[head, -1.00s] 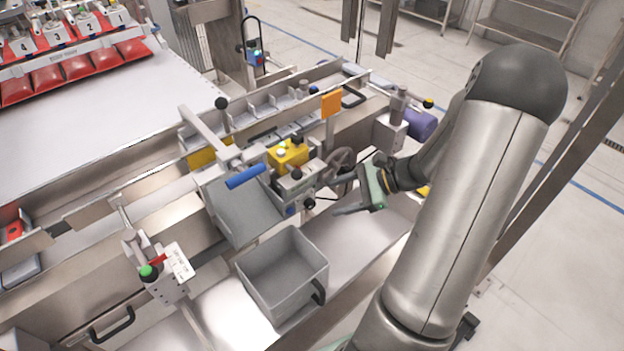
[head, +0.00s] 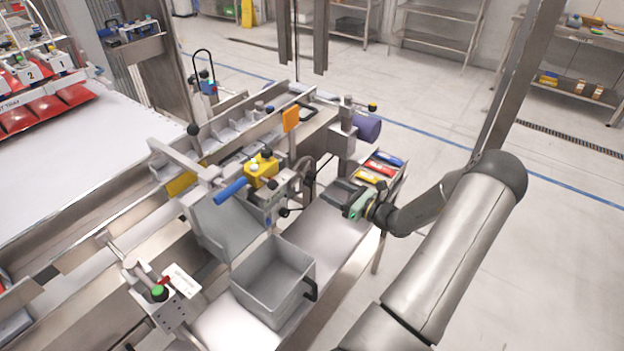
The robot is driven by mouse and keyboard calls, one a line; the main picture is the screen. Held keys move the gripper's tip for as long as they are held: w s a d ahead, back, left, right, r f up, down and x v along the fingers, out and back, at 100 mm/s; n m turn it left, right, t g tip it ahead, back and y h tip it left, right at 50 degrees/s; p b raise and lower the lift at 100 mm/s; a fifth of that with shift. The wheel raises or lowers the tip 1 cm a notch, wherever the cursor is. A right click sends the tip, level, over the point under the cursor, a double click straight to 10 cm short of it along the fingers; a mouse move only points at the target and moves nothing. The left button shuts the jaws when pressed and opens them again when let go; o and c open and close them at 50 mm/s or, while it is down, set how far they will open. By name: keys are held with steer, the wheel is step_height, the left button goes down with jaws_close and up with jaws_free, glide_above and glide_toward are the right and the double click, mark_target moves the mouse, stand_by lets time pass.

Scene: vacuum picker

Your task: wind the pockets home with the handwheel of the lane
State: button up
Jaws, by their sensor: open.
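The handwheel (head: 305,180) of the lane is a dark spoked wheel on the near side of the machine, just right of the yellow block (head: 260,168). A dark knob (head: 285,212) shows below it. The pockets (head: 225,138) are grey compartments in a row along the lane behind. Their exact position along the lane is hard to read. My gripper (head: 338,192) is open and empty to the right of the handwheel, above the grey shelf, with its fingers pointing left. A gap shows between it and the wheel. My gripper hides part of the shelf.
A grey bin (head: 272,280) stands on the shelf at the front. A rack with blue, yellow and red pieces (head: 382,168) lies behind my gripper. An orange plate (head: 291,118) and a purple cylinder (head: 367,127) stand behind the wheel. Free floor lies to the right.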

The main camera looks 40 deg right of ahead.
mark_target(313, 181)
steer(key=p+x, duration=0.1)
steer(key=x, duration=0.7)
steer(key=shift+w+a+f, duration=0.1)
steer(key=shift+w+a, duration=0.1)
steer(key=shift+w, duration=0.05)
steer(key=c, duration=1)
